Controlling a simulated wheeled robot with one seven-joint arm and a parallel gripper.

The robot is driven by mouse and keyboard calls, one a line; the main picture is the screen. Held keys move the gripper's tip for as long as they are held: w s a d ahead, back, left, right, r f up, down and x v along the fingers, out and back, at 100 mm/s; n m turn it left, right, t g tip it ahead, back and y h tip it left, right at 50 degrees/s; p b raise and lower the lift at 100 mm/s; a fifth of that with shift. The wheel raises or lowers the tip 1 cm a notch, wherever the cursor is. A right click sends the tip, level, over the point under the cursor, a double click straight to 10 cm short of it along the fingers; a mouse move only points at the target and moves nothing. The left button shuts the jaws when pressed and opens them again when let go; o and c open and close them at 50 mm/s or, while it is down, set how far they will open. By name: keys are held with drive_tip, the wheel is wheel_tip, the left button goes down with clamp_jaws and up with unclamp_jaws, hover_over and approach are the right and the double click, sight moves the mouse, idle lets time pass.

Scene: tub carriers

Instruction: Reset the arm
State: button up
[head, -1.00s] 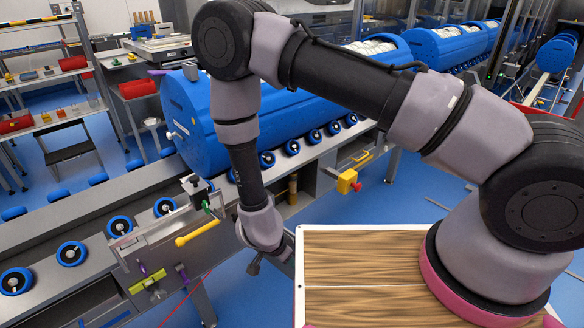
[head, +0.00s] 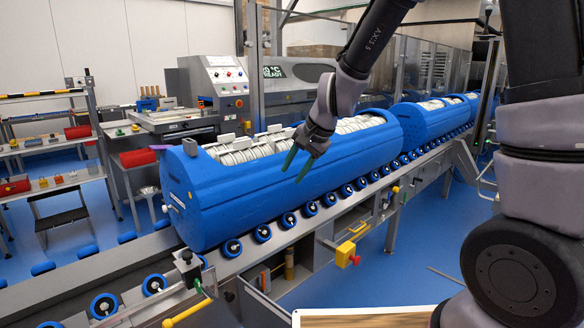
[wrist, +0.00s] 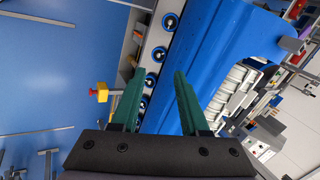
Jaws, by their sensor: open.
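My gripper (head: 298,166) hangs in front of the upper side of the nearest blue tub carrier (head: 240,205) in the head view, its green fingers pointing down and left. In the wrist view the two green fingers (wrist: 155,98) stand apart with nothing between them. The blue tub carrier (wrist: 205,65) and the conveyor rollers show beyond the fingers. My upper arm rises at the right of the head view, and its elbow is out of the frame. Whether the fingers touch the tub cannot be told for sure; they appear apart from it.
The roller conveyor (head: 262,233) runs diagonally, with more blue tubs (head: 425,122) farther back. A yellow box with a red knob (head: 346,254) sticks out from the conveyor's side. A control panel (head: 226,76) stands behind the tub. Shelves (head: 60,188) stand at left. Open blue floor lies at right.

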drive_tip(key=s+d+r+n+t+h, duration=0.1)
drive_tip(key=s+d+r, duration=0.7)
drive_tip(key=d, duration=0.4)
drive_tip(key=s+d+r+n+t+h, duration=0.1)
drive_tip(key=s+d+r+t, duration=0.1)
drive_tip(key=s+d+r, duration=0.6)
drive_tip(key=d+r, duration=0.2)
drive_tip(key=d, duration=0.2)
drive_tip(key=shift+r+h, duration=0.15)
drive_tip(key=shift+h, duration=0.15)
